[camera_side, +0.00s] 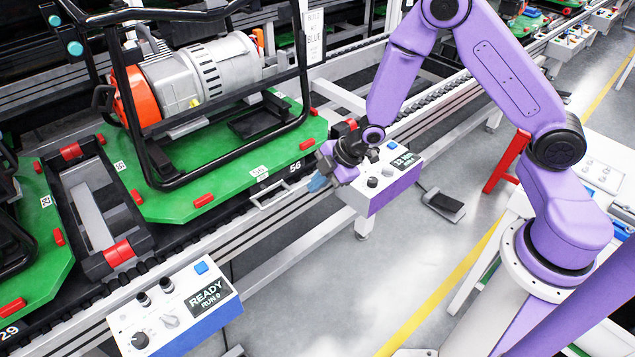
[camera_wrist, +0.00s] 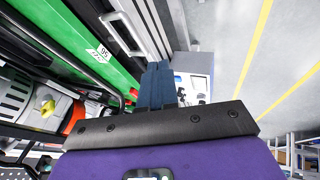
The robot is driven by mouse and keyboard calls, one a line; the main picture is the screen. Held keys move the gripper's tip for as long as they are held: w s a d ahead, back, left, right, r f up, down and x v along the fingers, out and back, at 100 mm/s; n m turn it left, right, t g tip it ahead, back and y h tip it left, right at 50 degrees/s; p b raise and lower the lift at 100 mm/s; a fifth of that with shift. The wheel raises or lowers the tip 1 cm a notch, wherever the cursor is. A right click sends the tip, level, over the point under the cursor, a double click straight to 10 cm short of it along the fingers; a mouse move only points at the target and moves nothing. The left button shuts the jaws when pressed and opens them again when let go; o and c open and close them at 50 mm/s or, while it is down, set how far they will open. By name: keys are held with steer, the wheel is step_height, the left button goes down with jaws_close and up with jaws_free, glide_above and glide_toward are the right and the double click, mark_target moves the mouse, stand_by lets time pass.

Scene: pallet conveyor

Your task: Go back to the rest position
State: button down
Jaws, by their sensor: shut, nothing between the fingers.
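My gripper (camera_side: 322,180) is at the end of the purple arm, beside the near edge of the conveyor in the side view. It hangs left of a purple and white control box with a display. In the wrist view its blue-grey fingers (camera_wrist: 157,86) are together and hold nothing. The fingers point past the edge of the green pallet (camera_wrist: 95,45) toward the control box (camera_wrist: 195,88), which they partly cover. The same pallet (camera_side: 165,205) carries a generator in a black frame in the side view.
The generator (camera_side: 205,75) stands left of my gripper. The purple control box (camera_side: 375,195) is close on its right. A READY box (camera_side: 175,310) is at the front left. Open floor (camera_side: 330,275) lies right of the conveyor rail. A red stand (camera_side: 508,160) is near my arm.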

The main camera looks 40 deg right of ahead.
steer(key=s+a+r+m+g+h, duration=0.2)
steer(key=s+r, duration=1)
steer(key=s+d+r+m+g+h, duration=0.1)
steer(key=s+d+r, duration=0.2)
steer(key=s, duration=0.6)
steer(key=s+d+r+m+g, duration=0.1)
steer(key=s+d+r, duration=0.3)
steer(key=s, duration=0.5)
steer(key=shift+d+g+h, duration=0.15)
steer(key=shift+g+h, duration=0.25)
steer(key=shift+g, duration=0.1)
